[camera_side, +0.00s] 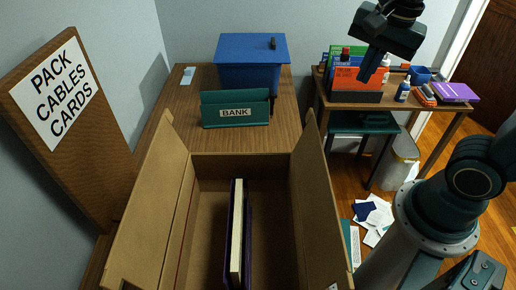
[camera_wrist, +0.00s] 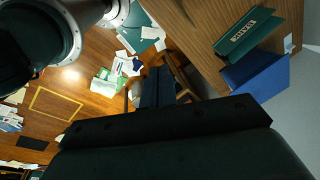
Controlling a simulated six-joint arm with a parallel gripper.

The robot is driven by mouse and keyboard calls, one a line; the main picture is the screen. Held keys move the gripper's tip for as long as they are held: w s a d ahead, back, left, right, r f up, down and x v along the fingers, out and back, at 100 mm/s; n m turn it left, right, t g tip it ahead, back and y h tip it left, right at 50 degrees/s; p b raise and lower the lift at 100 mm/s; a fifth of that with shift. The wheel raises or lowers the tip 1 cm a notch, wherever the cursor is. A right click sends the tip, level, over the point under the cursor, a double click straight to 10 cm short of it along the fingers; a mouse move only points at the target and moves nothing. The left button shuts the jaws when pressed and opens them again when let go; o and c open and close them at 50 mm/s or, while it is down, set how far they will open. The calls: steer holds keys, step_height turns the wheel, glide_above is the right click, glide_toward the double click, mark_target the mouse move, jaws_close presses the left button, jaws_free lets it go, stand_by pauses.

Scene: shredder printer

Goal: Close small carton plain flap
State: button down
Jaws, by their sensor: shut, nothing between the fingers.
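An open brown carton (camera_side: 225,167) stands in the foreground of the side view, cut off by the bottom edge. Its left flap (camera_side: 158,185) and right flap (camera_side: 315,190) both stand raised and lean outward. I cannot tell which flap is the plain one. A dark book (camera_side: 238,230) with pale page edges stands upright inside. My gripper (camera_side: 367,76) is shut and empty, high at the upper right, in front of the folders and well away from the carton. In the wrist view my dark gripper body (camera_wrist: 170,125) fills the lower part; the carton does not show there.
A green BANK box (camera_side: 235,112) and a blue lidded bin (camera_side: 248,75) stand on the table (camera_side: 180,115) behind the carton. A sign board (camera_side: 70,125) rises at left. A side desk (camera_side: 455,118) with folders, bottles and books stands at right. Papers (camera_side: 375,215) lie on the floor.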

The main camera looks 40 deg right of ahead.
steer(key=w+f+m+g, duration=0.1)
steer(key=m, duration=0.3)
steer(key=w+m+g, duration=0.1)
steer(key=w+m, duration=0.1)
steer(key=m, duration=0.2)
steer(key=w+f+m, duration=0.1)
steer(key=w+m, duration=0.1)
steer(key=m, duration=0.2)
steer(key=shift+f+g, duration=0.3)
steer(key=shift+g, duration=0.1)
steer(key=shift+f, duration=0.15)
step_height(320, 180, down, 9)
steer(key=w+a, duration=0.2)
steer(key=shift+r, duration=0.2)
steer(key=shift+w+a, duration=0.25)
stand_by(0.4)
